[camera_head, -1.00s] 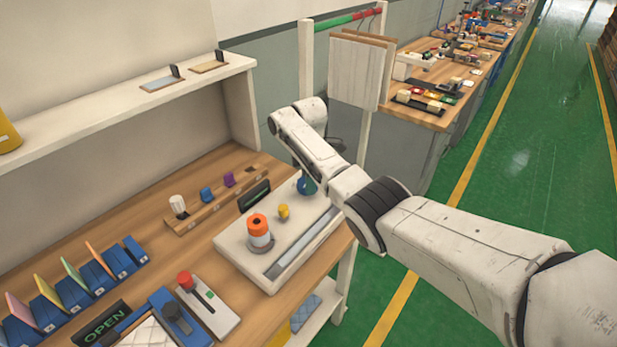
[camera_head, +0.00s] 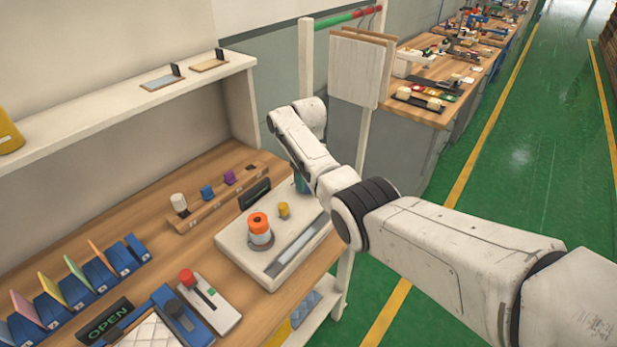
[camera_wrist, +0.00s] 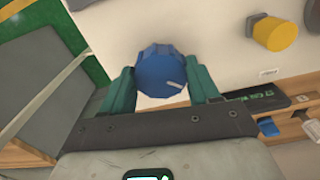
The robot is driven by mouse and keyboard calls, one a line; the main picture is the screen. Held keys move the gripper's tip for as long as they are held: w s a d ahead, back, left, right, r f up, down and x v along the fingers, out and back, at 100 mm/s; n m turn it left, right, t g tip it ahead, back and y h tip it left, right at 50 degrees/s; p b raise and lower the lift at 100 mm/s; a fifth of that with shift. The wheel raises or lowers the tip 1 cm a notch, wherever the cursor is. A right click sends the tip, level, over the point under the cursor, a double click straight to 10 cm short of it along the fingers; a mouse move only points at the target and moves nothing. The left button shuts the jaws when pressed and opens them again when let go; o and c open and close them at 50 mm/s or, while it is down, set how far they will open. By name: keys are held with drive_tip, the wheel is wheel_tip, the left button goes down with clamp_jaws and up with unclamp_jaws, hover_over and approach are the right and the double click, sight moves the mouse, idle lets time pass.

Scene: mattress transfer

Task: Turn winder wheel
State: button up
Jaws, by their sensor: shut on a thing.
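The winder wheel looks like a blue faceted knob (camera_wrist: 165,72) with a pale mark near its lower right edge, on a white panel, in the wrist view. My gripper (camera_wrist: 164,82) has its two green fingers on either side of the knob, shut on it. In the head view my arm hides most of the knob, and only a bit of teal gripper (camera_head: 301,183) shows. The white winder unit (camera_head: 235,245) stands on the wooden bench and carries an orange-topped spool (camera_head: 260,230) and a small yellow knob (camera_head: 283,210). The yellow knob also shows in the wrist view (camera_wrist: 277,33).
A dark display (camera_head: 254,193) and a wooden rack (camera_head: 215,200) with white, blue and purple pieces stand behind the unit. Blue bins (camera_head: 100,275) and a red-button box (camera_head: 207,300) are at left. A shelf (camera_head: 120,105) overhangs the bench. The green floor at right is clear.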

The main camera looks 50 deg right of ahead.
drive_tip(key=m, duration=0.5)
drive_tip(key=shift+w+a+r+m, duration=0.1)
drive_tip(key=shift+r+m, duration=0.05)
drive_tip(key=shift+m, duration=0.15)
drive_tip(key=m, duration=0.5)
drive_tip(key=shift+w+m+b, duration=0.1)
drive_tip(key=shift+m+b, duration=0.2)
drive_tip(key=shift+b, duration=0.1)
drive_tip(key=m+b, duration=0.1)
drive_tip(key=m, duration=0.4)
drive_tip(key=shift+w+a, duration=0.1)
drive_tip(key=m+b, duration=0.1)
drive_tip(key=m, duration=0.4)
drive_tip(key=shift+w, duration=0.1)
drive_tip(key=shift+m, duration=0.3)
drive_tip(key=o, duration=1.1)
drive_tip(key=shift+c, duration=0.2)
wheel_tip(320, 180, up, 11)
drive_tip(key=b, duration=0.1)
drive_tip(key=shift+b, duration=0.35)
